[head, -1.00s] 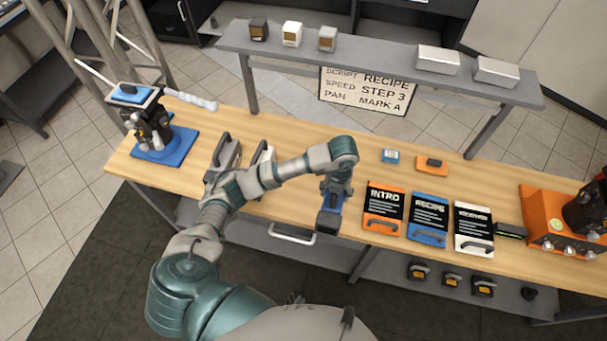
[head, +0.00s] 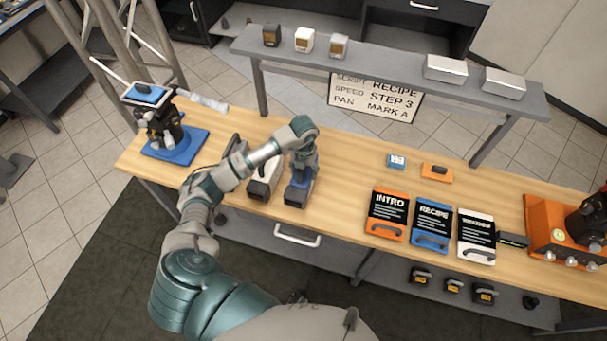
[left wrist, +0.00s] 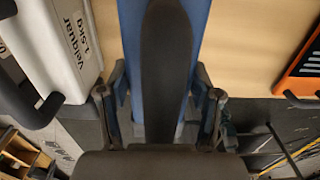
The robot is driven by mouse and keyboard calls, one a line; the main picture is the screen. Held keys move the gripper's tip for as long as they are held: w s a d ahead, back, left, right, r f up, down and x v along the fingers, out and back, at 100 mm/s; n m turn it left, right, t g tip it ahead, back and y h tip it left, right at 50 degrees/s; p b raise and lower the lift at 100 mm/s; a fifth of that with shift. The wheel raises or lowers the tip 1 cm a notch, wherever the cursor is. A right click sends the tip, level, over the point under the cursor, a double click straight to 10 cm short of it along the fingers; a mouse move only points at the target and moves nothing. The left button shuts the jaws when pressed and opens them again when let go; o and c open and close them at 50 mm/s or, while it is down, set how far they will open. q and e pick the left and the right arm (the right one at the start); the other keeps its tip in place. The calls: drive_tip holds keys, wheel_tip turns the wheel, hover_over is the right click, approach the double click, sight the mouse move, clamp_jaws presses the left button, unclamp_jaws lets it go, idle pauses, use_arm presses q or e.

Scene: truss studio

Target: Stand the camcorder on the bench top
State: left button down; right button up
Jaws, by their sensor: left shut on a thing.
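The blue camcorder (head: 298,192), with a dark end and a long dark handle along its top, is at the front part of the wooden bench top (head: 345,190). My left gripper (head: 303,172) is shut on it from above, and its arm link partly hides it. In the left wrist view the camcorder (left wrist: 195,25) lies between the two fingers of my gripper (left wrist: 162,100). Whether its underside touches the bench top cannot be told. My right gripper is not in view.
A white case (head: 263,182) with a dark handle stands close left of the camcorder, with a grey case (head: 236,148) beyond it. Orange, blue and white cards (head: 387,214) lie to the right. A raised shelf (head: 390,70) spans the back. Bare bench lies between camcorder and cards.

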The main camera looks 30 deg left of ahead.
use_arm(q)
wheel_tip(320, 180, down, 2)
drive_tip(key=shift+d+f, duration=0.1)
drive_tip(key=shift+d, duration=0.05)
drive_tip(key=shift+f, duration=0.2)
drive_tip(key=shift+c, duration=1.1)
unclamp_jaws()
drive_tip(key=shift+f, duration=0.1)
wheel_tip(320, 180, up, 12)
drive_tip(key=shift+r, duration=0.1)
